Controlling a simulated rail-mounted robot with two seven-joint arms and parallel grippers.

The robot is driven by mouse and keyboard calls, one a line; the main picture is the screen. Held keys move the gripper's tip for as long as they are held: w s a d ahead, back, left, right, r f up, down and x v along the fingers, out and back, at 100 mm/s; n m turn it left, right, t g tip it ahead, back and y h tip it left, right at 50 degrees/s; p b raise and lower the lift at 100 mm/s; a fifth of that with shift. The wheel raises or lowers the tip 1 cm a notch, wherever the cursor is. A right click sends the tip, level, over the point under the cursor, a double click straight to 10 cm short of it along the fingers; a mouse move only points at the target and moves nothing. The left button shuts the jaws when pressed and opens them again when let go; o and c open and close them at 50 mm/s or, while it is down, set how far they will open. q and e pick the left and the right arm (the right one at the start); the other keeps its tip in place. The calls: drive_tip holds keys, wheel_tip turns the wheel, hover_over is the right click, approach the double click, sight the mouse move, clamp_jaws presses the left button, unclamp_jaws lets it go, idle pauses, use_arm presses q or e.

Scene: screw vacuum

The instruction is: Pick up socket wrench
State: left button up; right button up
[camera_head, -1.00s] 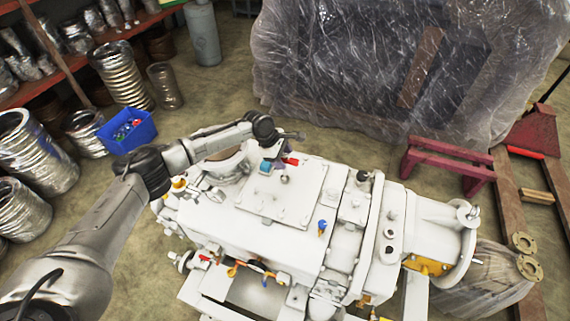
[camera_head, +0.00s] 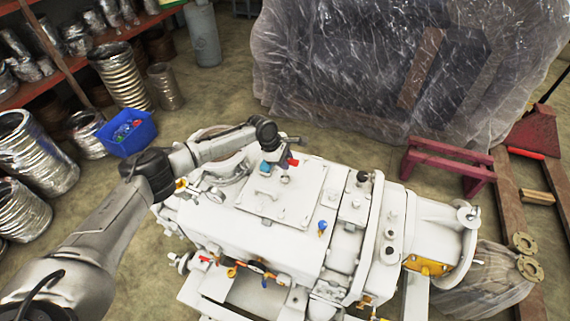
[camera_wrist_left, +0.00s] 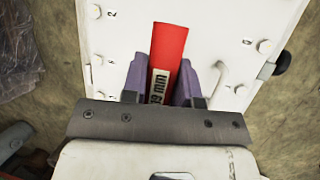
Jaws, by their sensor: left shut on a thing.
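The socket wrench is a red-handled tool (camera_wrist_left: 169,42) with a pale size label, seen in the left wrist view between my two purple fingers. My left gripper (camera_wrist_left: 162,84) is shut on its handle. In the head view my left gripper (camera_head: 279,159) is low over the flat top plate of the white machine, and a small red part of the wrench (camera_head: 293,162) shows beside the fingers. The wrench's lower end is mostly hidden by the gripper. My right gripper is not in view.
The white machine (camera_head: 300,258) fills the centre, with numbered bolts, a handle (camera_wrist_left: 222,76) and a blue-topped fitting (camera_head: 322,227) on top. A blue bin (camera_head: 127,134) stands on the floor at left. A plastic-wrapped crate (camera_head: 380,70) and a red stand (camera_head: 447,163) are behind.

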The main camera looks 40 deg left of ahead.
use_arm(q)
clamp_jaws()
drive_tip(key=shift+r, duration=0.1)
drive_tip(key=shift+r, duration=0.5)
drive_tip(key=r, duration=0.2)
drive_tip(key=d+r, duration=0.1)
drive_tip(key=shift+d+r, duration=0.15)
drive_tip(key=shift+r, duration=0.25)
drive_tip(key=d+r+p, duration=0.1)
drive_tip(key=d+r, duration=0.5)
drive_tip(key=d, duration=0.4)
drive_tip(key=shift+d, duration=0.25)
idle(1.1)
